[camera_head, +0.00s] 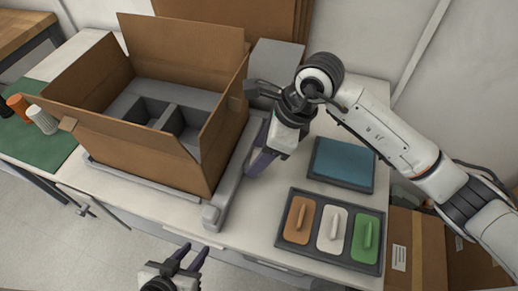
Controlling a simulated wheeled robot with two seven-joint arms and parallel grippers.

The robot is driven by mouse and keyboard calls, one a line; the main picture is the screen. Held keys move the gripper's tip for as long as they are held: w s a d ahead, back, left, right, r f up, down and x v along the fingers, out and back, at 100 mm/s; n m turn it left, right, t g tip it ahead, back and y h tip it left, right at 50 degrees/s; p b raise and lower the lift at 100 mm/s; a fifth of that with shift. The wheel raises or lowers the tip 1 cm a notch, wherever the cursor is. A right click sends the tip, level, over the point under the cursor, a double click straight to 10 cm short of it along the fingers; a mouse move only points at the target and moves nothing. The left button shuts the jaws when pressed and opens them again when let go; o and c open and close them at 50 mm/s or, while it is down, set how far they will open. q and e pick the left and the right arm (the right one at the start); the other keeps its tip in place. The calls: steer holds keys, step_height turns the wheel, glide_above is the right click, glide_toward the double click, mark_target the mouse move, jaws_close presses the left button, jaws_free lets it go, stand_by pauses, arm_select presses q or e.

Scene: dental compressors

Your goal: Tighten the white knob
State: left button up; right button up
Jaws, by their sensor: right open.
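A white ribbed knob (42,119) stands on the green mat (45,150) at the far left, beside an orange one (18,104). My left gripper (192,252) is low in front of the table, its two fingers apart and nothing between them. It is far from the white ribbed knob. My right gripper (261,158) hangs above the table, right of the cardboard box, with its fingers pointing down. It is open, and I see nothing held in it. A white plate with a raised handle (332,231) lies in the dark tray; I cannot tell if it turns.
An open cardboard box (140,150) with grey dividers fills the table's middle, between the mat and my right gripper. The dark tray (285,243) also holds an orange plate (298,221) and a green plate (365,238). A blue-topped pad (342,164) lies behind it.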

steer(key=c, duration=1.1)
arm_select(q)
steer(key=shift+f, duration=0.2)
arm_select(e)
steer(key=shift+o, duration=0.3)
steer(key=shift+m+t, duration=0.3)
steer(key=shift+m, duration=0.5)
steer(key=o, duration=1)
steer(key=shift+o, duration=0.2)
arm_select(q)
steer(key=shift+f+b, duration=0.55)
steer(key=shift+b, duration=0.2)
arm_select(e)
steer(key=v, duration=1)
steer(key=shift+r, duration=0.2)
steer(key=shift+s, duration=0.1)
